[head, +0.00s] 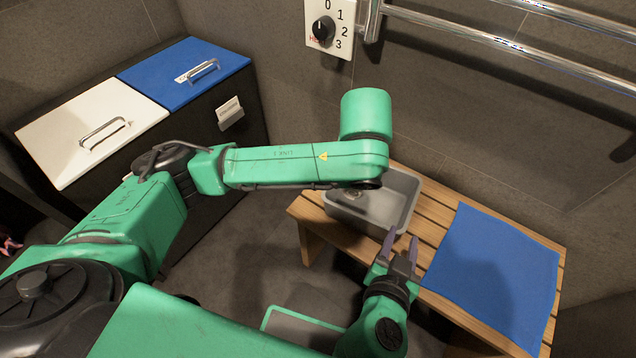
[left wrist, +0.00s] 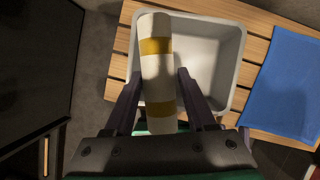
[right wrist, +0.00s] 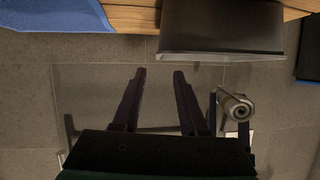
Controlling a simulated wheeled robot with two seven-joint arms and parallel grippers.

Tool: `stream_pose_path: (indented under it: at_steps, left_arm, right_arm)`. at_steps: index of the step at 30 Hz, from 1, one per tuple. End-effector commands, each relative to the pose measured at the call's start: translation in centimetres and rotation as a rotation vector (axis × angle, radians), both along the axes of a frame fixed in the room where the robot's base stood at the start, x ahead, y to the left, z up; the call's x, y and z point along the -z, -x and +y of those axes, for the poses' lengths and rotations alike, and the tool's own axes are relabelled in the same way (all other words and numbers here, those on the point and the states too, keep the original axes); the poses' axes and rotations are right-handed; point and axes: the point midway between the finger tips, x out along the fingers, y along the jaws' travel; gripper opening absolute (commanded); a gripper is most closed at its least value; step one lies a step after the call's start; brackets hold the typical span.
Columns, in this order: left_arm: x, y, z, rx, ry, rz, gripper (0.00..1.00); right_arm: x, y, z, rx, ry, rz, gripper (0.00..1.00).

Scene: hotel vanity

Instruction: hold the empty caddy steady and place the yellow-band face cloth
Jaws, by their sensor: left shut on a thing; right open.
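The caddy (head: 405,215) is a grey, open tray on the wooden bench, and its visible inside looks empty. My left gripper (left wrist: 159,78) is shut on the yellow-band face cloth (left wrist: 158,80), a white roll with yellow bands. In the left wrist view the cloth overlaps the caddy's left part (left wrist: 225,50). The left arm hides the cloth in the head view. My right gripper (head: 401,240) is open and empty near the caddy's front right corner. The right wrist view shows the caddy's wall (right wrist: 220,35) beyond the open fingers (right wrist: 162,75) and the cloth's rolled end (right wrist: 237,106) to their right.
A blue towel (head: 495,265) lies flat on the bench (head: 440,225) right of the caddy. Chrome rails (head: 500,40) and a numbered dial (head: 323,28) are on the wall behind. A dark cabinet with white (head: 90,130) and blue (head: 185,72) lids stands at left.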

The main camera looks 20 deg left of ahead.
Motion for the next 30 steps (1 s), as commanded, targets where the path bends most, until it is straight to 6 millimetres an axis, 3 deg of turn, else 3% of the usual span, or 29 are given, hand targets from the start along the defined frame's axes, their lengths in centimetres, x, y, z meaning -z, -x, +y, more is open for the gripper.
stream_pose_path:
  at_steps: [3, 6, 14, 24, 30]
  left_arm:
    - [-2.0, -1.1, -2.8, 0.243, 0.003, -0.001, 0.02]
    - [-2.8, -1.5, -3.8, 0.355, 0.000, 0.001, 0.02]
    - [-3.0, -1.5, -4.0, 0.384, -0.004, 0.002, 0.02]
    - [-2.9, -1.5, -4.0, 0.382, -0.004, 0.003, 0.02]
    - [-2.9, -1.5, -4.0, 0.382, -0.004, 0.003, 0.02]
  right_arm:
    - [0.0, 0.0, 0.0, 0.000, 0.000, 0.000, 0.42]
    - [0.0, 0.0, 0.0, 0.000, 0.000, 0.000, 0.42]
    - [0.3, -0.9, -0.1, 0.000, 0.001, -0.003, 0.42]
    - [3.1, -7.9, -1.3, 0.000, 0.002, -0.004, 0.42]
    - [4.4, -10.6, -1.7, 0.000, 0.002, -0.001, 0.42]
